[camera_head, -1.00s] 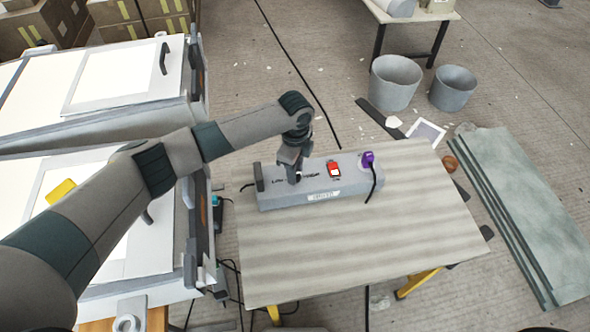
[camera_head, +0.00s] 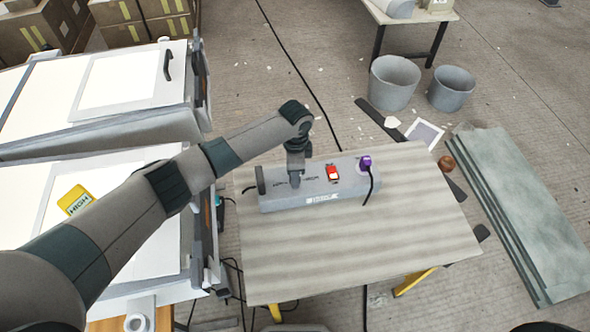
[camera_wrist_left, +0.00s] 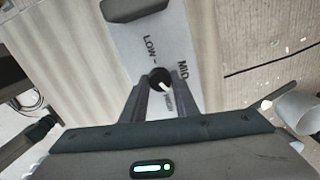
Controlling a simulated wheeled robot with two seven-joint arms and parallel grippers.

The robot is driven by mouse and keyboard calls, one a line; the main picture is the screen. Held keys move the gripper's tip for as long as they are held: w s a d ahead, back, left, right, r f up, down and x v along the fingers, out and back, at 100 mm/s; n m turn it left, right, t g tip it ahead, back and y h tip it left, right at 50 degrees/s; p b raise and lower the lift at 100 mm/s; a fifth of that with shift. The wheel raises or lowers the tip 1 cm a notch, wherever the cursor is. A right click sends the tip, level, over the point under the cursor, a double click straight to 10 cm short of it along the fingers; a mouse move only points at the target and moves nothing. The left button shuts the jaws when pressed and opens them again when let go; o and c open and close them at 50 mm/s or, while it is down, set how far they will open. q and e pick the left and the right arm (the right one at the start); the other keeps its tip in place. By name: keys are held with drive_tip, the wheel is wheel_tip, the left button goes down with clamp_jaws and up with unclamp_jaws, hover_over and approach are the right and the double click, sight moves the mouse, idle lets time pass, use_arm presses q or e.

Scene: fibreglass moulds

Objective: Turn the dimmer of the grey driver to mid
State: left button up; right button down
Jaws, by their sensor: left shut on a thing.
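The grey driver (camera_head: 345,190) is a long box lying on the wooden-topped table. It has a red switch (camera_head: 333,173) and a purple plug (camera_head: 366,162) towards its right end. My left gripper (camera_head: 295,183) points down onto its left part. In the left wrist view the fingers (camera_wrist_left: 157,92) are shut on the black dimmer knob (camera_wrist_left: 160,78), one on each side. LOW, MID and HIGH are printed around the knob. Its white pointer mark appears to point between MID and HIGH. In the head view my gripper hides the knob. My right gripper is not in view.
The wooden tabletop (camera_head: 350,245) is bare in front of the driver. A black cable runs from the purple plug across it. Two grey buckets (camera_head: 394,83) stand on the floor behind.

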use_arm(q)
drive_tip(key=n+p, duration=0.2)
drive_tip(key=n, duration=0.1)
drive_tip(key=n+p, duration=0.2)
drive_tip(key=n, duration=0.1)
drive_tip(key=shift+d+r+n+p, duration=0.1)
drive_tip(key=shift+r+n+p, duration=0.1)
drive_tip(key=shift+n+p, duration=0.1)
drive_tip(key=n+p, duration=0.2)
drive_tip(key=n, duration=0.1)
drive_tip(key=shift+f+n+p, duration=0.15)
drive_tip(key=shift+n+p, duration=0.55)
drive_tip(key=shift+n, duration=0.9)
drive_tip(key=o, duration=1.1)
drive_tip(key=shift+c, duration=0.2)
